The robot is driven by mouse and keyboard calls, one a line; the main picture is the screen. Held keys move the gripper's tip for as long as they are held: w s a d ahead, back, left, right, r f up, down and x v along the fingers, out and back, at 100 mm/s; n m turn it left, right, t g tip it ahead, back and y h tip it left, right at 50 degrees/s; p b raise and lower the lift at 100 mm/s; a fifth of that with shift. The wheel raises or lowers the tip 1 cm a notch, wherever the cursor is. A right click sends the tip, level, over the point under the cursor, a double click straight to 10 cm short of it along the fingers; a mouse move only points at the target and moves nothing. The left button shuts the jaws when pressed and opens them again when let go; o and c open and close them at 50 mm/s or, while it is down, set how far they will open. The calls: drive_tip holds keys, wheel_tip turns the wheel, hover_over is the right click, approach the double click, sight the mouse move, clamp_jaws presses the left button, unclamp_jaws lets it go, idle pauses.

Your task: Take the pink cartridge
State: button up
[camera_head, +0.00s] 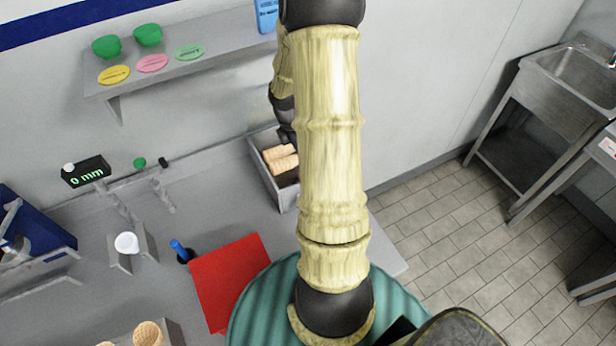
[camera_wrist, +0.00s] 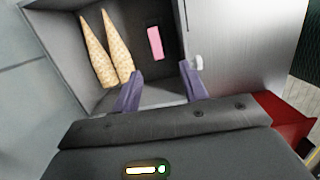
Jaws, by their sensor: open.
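The pink cartridge (camera_wrist: 155,42) is a small flat pink block in the wrist view. It lies on the dark floor of a grey open box (camera_wrist: 66,56), to the right of two wafer cones (camera_wrist: 109,48). My gripper (camera_wrist: 160,84) shows in the wrist view with its two purple fingers apart and nothing between them. The fingertips are on the near side of the cartridge, apart from it in the picture. In the head view the box (camera_head: 287,196) stands at the back of the counter, partly behind my arm. The cartridge is hidden there.
A red board (camera_head: 230,280) lies on the counter (camera_head: 215,215), left of my arm. A white item in a small holder (camera_head: 126,243) and a blue-handled tool (camera_head: 180,250) stand farther left. A wall shelf (camera_head: 215,62) with green bowls is above.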

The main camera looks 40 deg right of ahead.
drive_tip(key=f, duration=0.5)
drive_tip(key=shift+d+f, duration=0.25)
drive_tip(key=shift+d, duration=0.1)
drive_tip(key=shift+d+f, duration=0.1)
drive_tip(key=shift+f, duration=0.25)
drive_tip(key=shift+f+p, duration=0.1)
drive_tip(key=shift+p, duration=0.25)
drive_tip(key=shift+w+d+f+p, duration=0.1)
drive_tip(key=shift+d+f+p, duration=0.15)
drive_tip(key=shift+f, duration=0.55)
drive_tip(key=shift+s+d+f+p, duration=0.1)
drive_tip(key=shift+d+f+p, duration=0.15)
drive_tip(key=shift+f, duration=0.6)
drive_tip(key=shift+w+d+f+p, duration=0.1)
drive_tip(key=shift+d+f+p, duration=0.15)
drive_tip(key=shift+f, duration=0.55)
drive_tip(key=shift+c, duration=0.2)
clamp_jaws()
